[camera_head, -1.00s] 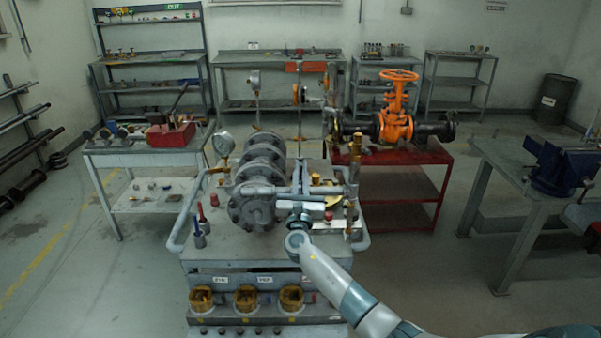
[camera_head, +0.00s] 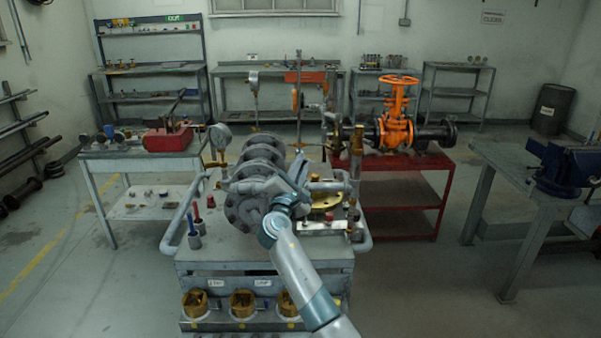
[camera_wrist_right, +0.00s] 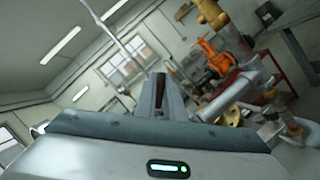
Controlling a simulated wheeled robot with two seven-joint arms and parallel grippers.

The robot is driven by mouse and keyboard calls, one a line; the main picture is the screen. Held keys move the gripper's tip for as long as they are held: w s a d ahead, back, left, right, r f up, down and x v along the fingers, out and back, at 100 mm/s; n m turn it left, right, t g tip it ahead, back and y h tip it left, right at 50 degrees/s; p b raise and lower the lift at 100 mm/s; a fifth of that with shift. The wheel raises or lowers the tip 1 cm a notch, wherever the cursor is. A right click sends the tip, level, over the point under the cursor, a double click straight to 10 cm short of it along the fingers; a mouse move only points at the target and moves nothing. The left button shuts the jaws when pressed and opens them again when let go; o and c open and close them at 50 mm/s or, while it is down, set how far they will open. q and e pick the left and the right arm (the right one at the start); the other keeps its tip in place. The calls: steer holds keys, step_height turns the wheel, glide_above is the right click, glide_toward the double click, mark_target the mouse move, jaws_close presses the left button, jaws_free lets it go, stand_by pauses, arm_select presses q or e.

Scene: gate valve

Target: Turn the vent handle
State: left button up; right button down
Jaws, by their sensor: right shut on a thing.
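My right gripper (camera_head: 299,168) reaches in from the lower right over the grey cart and is tilted up among the pipework beside the large grey flanged valve body (camera_head: 258,180). In the right wrist view its two fingers (camera_wrist_right: 161,97) are close together, with a narrow dark brown sliver between them. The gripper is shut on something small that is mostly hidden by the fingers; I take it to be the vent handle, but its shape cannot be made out. My left gripper is not in view.
A pressure gauge (camera_head: 220,137) stands left of the valve body. A brass round flange (camera_head: 326,201) and a vertical brass fitting (camera_head: 357,150) are close on the right. An orange gate valve (camera_head: 396,120) sits on the red bench behind.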

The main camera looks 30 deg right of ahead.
steer(key=m+g+b, duration=0.1)
steer(key=m+g, duration=0.1)
steer(key=m, duration=0.2)
steer(key=shift+f, duration=0.2)
steer(key=m+g+y, duration=0.1)
steer(key=m, duration=0.3)
steer(key=shift+m, duration=0.4)
steer(key=c, duration=1.9)
jaws_free()
steer(key=shift+o, duration=0.2)
steer(key=shift+s, duration=0.1)
